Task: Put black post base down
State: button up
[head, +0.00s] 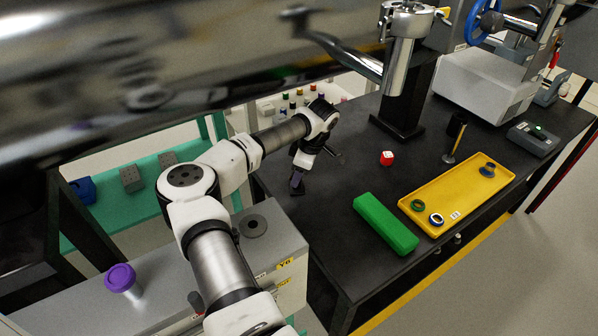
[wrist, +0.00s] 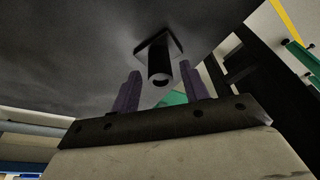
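The black post base (wrist: 158,55) shows in the wrist view as a square plate with a short round post pointing toward my gripper. Its plate appears to rest against the dark bench top (wrist: 75,60). My gripper (wrist: 161,75) has its two purple fingers apart, one on each side of the post's end, with a visible gap on both sides. In the head view my gripper (head: 297,181) points down over the near left part of the bench. A small dark shape under its fingertips there looks like the post base (head: 298,192), mostly hidden.
A black column (head: 405,100) stands behind. A grey cabinet (head: 262,222) is at the left. Bench in front of my gripper is clear.

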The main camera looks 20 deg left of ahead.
jog(key=shift+r, duration=0.5)
jog(key=shift+w+d+r+b, duration=0.15)
jog(key=shift+d+r+b, duration=0.35)
jog(key=shift+d+r, duration=0.45)
jog(key=d, duration=0.3)
jog(key=d+b, duration=0.1)
jog(key=d, duration=0.3)
jog(key=d+b, duration=0.1)
jog(key=d, duration=0.2)
jog(key=shift+w+d+r, duration=0.1)
jog(key=shift+w+d, duration=0.3)
